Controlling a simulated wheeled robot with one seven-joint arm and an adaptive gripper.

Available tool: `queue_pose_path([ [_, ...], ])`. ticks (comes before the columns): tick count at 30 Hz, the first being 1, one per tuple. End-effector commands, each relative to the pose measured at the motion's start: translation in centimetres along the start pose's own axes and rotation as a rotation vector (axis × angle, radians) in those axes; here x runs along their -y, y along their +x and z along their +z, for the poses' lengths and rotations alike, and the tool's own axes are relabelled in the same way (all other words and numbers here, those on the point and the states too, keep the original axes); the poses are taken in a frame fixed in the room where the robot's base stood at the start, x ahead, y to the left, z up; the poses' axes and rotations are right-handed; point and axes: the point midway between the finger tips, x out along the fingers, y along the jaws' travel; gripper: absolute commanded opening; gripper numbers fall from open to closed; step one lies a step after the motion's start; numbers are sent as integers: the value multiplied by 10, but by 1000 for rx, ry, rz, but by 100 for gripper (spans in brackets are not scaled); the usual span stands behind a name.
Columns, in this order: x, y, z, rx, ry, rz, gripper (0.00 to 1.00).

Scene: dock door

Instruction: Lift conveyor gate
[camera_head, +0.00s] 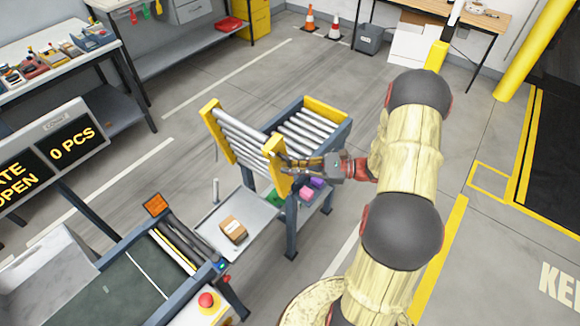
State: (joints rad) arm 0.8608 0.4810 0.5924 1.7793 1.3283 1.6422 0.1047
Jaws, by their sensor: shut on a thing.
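The conveyor gate (240,137) is a hinged roller section with yellow side rails. It stands tilted steeply up beside the fixed roller conveyor (318,127). My gripper (292,165) is at the gate's near yellow rail, on its right side, and is shut on the gate. The fingertips are small and partly hidden against the rail, so the exact grip point is unclear. The belt conveyor (112,287) lies at the lower left, apart from the gate.
A cardboard box (233,229) rests on a grey tray (212,218) between the conveyors. Pink and purple blocks (312,186) lie on a low shelf near my gripper. A display (50,155) reads "OPEN" and "0 PCS". A red button (206,300) is on the belt conveyor. Open floor lies behind.

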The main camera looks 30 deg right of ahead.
Motion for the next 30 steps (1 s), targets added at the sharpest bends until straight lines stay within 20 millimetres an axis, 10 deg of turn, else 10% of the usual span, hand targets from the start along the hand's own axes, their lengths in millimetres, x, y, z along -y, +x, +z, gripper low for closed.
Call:
queue_pose_path([
  [26, -33, 22, -6, -91, -130, 17, 0],
  [30, -33, 22, -6, -91, -129, 17, 16],
])
